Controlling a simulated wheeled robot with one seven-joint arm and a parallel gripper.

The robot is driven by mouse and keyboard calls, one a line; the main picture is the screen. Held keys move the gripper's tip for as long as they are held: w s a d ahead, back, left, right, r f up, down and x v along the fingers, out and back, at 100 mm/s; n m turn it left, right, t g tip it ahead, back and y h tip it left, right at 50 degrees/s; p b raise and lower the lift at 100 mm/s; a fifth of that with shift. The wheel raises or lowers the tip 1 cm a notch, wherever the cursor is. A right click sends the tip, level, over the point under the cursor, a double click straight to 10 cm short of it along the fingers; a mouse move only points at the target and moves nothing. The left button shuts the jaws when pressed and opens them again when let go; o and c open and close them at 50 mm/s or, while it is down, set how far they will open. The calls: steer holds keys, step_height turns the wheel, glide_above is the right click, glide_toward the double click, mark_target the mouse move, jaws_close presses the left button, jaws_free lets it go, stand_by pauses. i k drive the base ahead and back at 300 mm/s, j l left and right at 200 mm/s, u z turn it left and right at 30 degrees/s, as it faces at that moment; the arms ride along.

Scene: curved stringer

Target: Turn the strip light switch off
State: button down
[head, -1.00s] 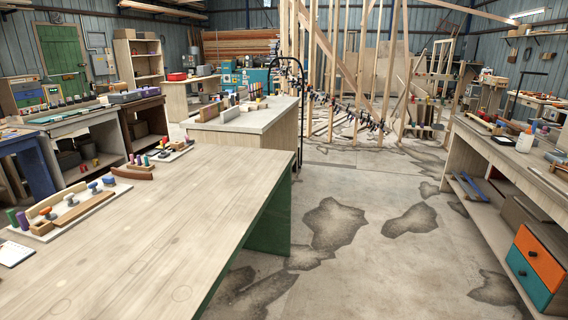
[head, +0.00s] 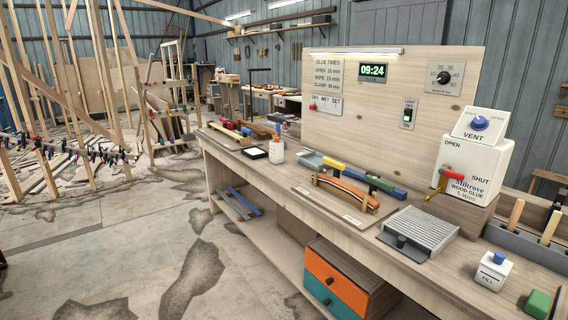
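The strip light switch (head: 408,114) is a small switch on a light plate on the wooden back panel (head: 340,85), at the right of the head view. Small lettering above it seems to read "LIGHT". Its rocker looks green, and its position is too small to tell. The strip light (head: 356,51) is a slim white bar along the panel's top edge and looks lit. My gripper is not in view.
A long workbench (head: 230,152) stands below the panel. On it are a curved wooden piece (head: 345,191), a grey ridged tray (head: 420,231) and a white glue dispenser (head: 468,165) with a red-handled tap. Open concrete floor (head: 150,240) lies left of the bench.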

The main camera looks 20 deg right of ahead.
mark_target(407, 112)
steer(key=i+l+z, duration=0.2)
steer(key=i+z, duration=0.7)
steer(key=j+z, duration=0.25)
steer(key=j, duration=1.25)
